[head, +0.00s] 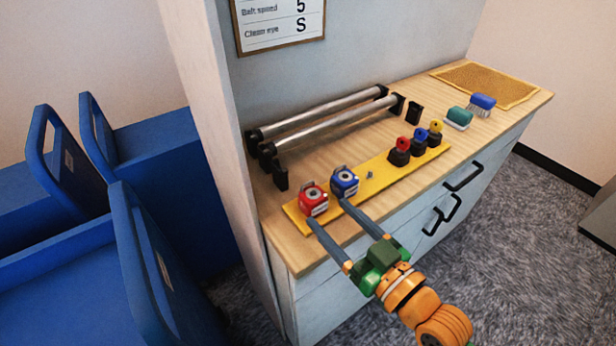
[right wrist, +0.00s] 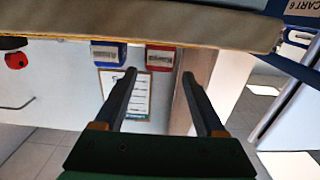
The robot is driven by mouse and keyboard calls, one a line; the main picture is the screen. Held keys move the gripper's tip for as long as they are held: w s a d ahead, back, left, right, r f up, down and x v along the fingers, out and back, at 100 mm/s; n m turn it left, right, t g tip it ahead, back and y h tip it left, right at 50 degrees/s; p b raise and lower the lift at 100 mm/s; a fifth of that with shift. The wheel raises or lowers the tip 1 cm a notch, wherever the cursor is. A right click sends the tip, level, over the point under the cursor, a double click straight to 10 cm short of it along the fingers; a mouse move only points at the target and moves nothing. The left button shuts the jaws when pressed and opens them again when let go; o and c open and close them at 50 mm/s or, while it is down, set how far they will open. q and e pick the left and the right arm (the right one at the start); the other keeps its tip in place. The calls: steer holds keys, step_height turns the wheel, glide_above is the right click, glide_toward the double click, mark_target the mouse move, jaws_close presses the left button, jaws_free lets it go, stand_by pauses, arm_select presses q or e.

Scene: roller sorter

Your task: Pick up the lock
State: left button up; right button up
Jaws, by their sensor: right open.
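Two lock-like blocks with grey tops, one red (head: 313,200) and one blue (head: 344,182), stand side by side on a yellow strip (head: 378,180) at the counter's front edge. I cannot tell which is the lock meant. My right gripper (head: 328,212) is open and empty, its fingertips just in front of the two blocks, one finger towards each. In the right wrist view, the blue block (right wrist: 109,53) and red block (right wrist: 160,60) show beyond the open fingers (right wrist: 158,75). No contact is clear. My left gripper is out of view.
Red, blue and yellow knobs on black bases (head: 418,142) stand farther right on the strip. Two metal rollers (head: 325,118) lie behind. Brushes (head: 470,110) and a tan mat (head: 486,83) are at the right end. Blue carts (head: 150,270) stand left; drawer handles (head: 463,178) project in front.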

mark_target(321, 203)
steer(key=x, duration=0.4)
steer(key=p+x, duration=0.1)
steer(key=x, duration=0.1)
steer(key=shift+r, duration=0.3)
steer(key=shift+w+a+f, duration=0.15)
steer(key=shift+w+a, duration=0.1)
steer(key=shift+w, duration=0.1)
steer(key=shift+s+d, duration=0.1)
steer(key=c, duration=0.4)
jaws_close()
step_height(321, 203, up, 4)
steer(key=p, duration=0.4)
steer(key=shift+p, duration=0.3)
steer(key=s+a+r+p, duration=0.8)
steer(key=s+r+p, duration=0.3)
steer(key=p, duration=0.6)
step_height(321, 203, up, 3)
steer(key=shift+s+f+p, duration=0.2)
steer(key=shift+s+p, duration=0.1)
